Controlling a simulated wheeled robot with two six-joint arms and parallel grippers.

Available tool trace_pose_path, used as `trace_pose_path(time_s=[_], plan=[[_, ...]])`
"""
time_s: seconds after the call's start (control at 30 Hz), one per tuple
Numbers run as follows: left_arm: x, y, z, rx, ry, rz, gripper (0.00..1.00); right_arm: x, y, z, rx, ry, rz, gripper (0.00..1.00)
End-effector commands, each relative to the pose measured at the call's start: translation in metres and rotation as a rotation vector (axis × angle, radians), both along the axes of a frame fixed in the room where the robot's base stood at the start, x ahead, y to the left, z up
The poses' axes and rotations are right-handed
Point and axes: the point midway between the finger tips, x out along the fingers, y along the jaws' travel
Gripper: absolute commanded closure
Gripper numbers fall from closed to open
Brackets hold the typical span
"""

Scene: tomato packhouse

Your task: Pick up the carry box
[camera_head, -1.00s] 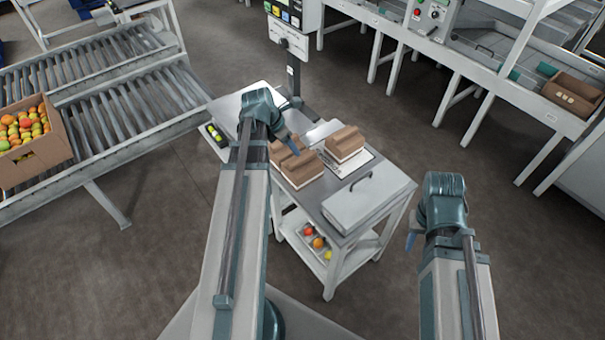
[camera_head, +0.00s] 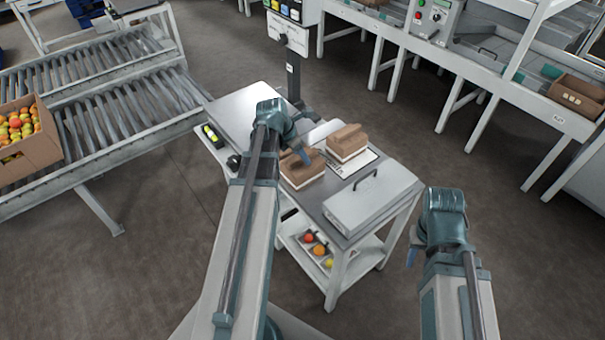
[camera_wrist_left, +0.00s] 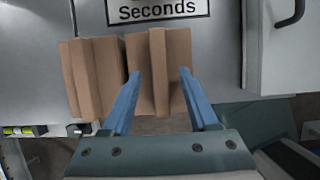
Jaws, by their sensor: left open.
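Brown carry boxes with raised middle ridges stand on a grey-topped cart. The front box (camera_head: 303,176) is under my left gripper (camera_head: 304,157). Another box (camera_head: 347,141) stands behind it to the right. In the left wrist view, my left gripper (camera_wrist_left: 156,98) is open, its blue fingers on either side of the near part of a box (camera_wrist_left: 159,62). The fingers look apart from it; contact cannot be told. A second box (camera_wrist_left: 93,75) is close on its left; my arm mostly hides it in the head view. My right gripper (camera_head: 412,256) hangs right of the cart, its jaws mostly hidden.
A "Seconds" label (camera_wrist_left: 158,10) lies beyond the boxes. A silver lidded case (camera_head: 368,203) with a black handle fills the cart's front right. Tomatoes (camera_head: 317,248) lie on its lower shelf. A roller conveyor (camera_head: 120,110) stands left; benches stand right.

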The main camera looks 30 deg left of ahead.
Motion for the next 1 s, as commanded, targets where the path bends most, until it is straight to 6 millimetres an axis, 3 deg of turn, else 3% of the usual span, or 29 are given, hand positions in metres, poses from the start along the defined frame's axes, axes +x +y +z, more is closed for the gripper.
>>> trace_pose_path(time_s=[0.07, 0.57, 0.9, 1.0], plan=[[0.003, -0.001, -0.0106, 0.0, 0.0, -0.001, 0.4, 0.0, 0.0, -0.0106, 0.0, 0.0, 0.0, 0.61], [0.0032, -0.0013, -0.0102, 0.001, 0.0, 0.0, 0.4, 0.0, 0.0, -0.0103, 0.0, 0.0, 0.0, 0.61], [0.0032, -0.0012, -0.0099, 0.001, 0.0, 0.0, 0.98, 0.0, 0.0, -0.01, 0.0, 0.0, 0.0, 0.61], [0.0033, -0.0014, -0.01, 0.0, 0.0, 0.0, 1.0, 0.0, 0.0001, -0.01, 0.0, 0.0, 0.0, 0.61]])
